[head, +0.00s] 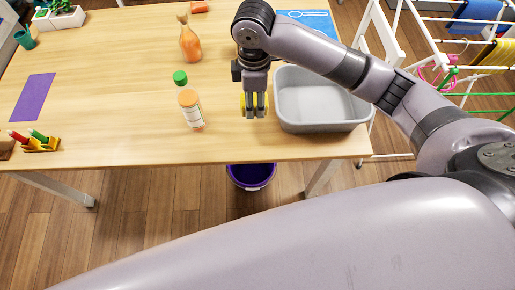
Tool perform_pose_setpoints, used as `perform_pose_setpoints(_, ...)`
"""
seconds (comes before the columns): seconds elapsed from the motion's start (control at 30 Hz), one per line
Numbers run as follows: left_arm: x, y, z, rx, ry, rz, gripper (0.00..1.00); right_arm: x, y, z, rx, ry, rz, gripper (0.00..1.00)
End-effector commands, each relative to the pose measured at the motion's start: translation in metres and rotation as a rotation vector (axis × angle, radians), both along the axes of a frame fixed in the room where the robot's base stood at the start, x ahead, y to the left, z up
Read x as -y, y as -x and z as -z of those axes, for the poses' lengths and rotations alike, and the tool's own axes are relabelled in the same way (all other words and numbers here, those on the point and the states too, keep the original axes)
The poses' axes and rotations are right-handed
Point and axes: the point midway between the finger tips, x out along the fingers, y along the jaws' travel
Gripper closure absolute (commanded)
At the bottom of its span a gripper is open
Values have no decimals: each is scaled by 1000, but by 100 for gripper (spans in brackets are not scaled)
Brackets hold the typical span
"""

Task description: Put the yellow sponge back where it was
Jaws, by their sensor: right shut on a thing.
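The yellow sponge (242,102) is mostly hidden behind the fingers of my right gripper (255,112). The gripper points down and is shut on the sponge, just left of the grey basin (325,127) on the wooden table. I cannot tell whether the sponge touches the table. My left gripper is not in view.
A bottle with a green cap (191,110) stands left of the gripper, and an orange spray bottle (190,42) stands behind it. A purple mat (33,97) lies at the left. A purple bucket (251,176) is on the floor. A drying rack (440,60) stands at right.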

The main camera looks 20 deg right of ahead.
Motion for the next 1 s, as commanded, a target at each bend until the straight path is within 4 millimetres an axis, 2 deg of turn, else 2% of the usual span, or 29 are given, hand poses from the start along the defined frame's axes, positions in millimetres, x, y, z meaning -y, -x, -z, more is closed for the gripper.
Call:
perform_pose_setpoints(0.13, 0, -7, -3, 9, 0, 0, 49, 1, 3, 23, -6, 4, 14, 85)
perform_pose_setpoints(0.33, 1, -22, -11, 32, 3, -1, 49, 1, 3, 78, -6, 4, 12, 85)
perform_pose_setpoints(0.5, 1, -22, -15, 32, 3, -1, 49, 0, 2, 122, -5, 3, 11, 85)
perform_pose_setpoints(0.6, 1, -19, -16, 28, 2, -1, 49, 1, 2, 141, -4, 3, 10, 85)
perform_pose_setpoints(0.83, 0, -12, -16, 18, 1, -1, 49, 0, 1, 163, -2, 2, 9, 85)
perform_pose_setpoints(1.0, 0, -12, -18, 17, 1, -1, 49, 0, 2, 188, -3, 2, 9, 85)
